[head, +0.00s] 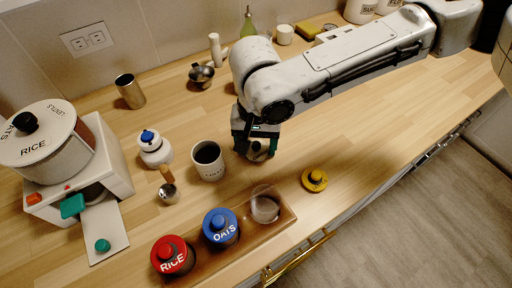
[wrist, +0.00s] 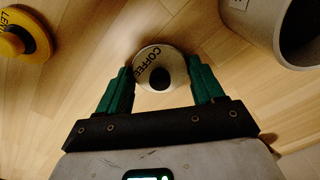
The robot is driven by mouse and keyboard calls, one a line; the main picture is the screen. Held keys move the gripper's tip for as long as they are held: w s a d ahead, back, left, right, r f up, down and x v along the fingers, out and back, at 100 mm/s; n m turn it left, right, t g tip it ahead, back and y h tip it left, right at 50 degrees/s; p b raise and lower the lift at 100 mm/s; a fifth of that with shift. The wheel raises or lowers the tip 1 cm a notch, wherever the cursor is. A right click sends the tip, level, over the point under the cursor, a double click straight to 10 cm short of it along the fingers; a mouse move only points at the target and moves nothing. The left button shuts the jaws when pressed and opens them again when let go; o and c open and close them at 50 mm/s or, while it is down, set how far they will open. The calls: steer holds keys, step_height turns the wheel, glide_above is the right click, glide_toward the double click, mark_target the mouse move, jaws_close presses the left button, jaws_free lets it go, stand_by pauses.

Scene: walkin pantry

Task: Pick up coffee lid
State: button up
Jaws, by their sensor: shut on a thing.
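The coffee lid (wrist: 152,62) is a round, pale disc with "COFFEE" lettering and a dark knob. In the wrist view it sits between the two green fingertips of my gripper (wrist: 160,80), which are shut on it. In the head view my gripper (head: 257,152) points down at the counter, right of the white canister, and the lid (head: 257,147) is partly hidden by the fingers. I cannot tell whether the lid touches the counter.
An open white canister (head: 209,168) with dark contents stands close left of my gripper. A yellow lid (head: 315,180) lies to the right. A wooden tray (head: 196,260) at the front edge holds red RICE (head: 172,256) and blue OATS (head: 221,227) lidded jars and an open glass jar (head: 265,206).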

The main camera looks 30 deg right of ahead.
steer(key=shift+c, duration=1.4)
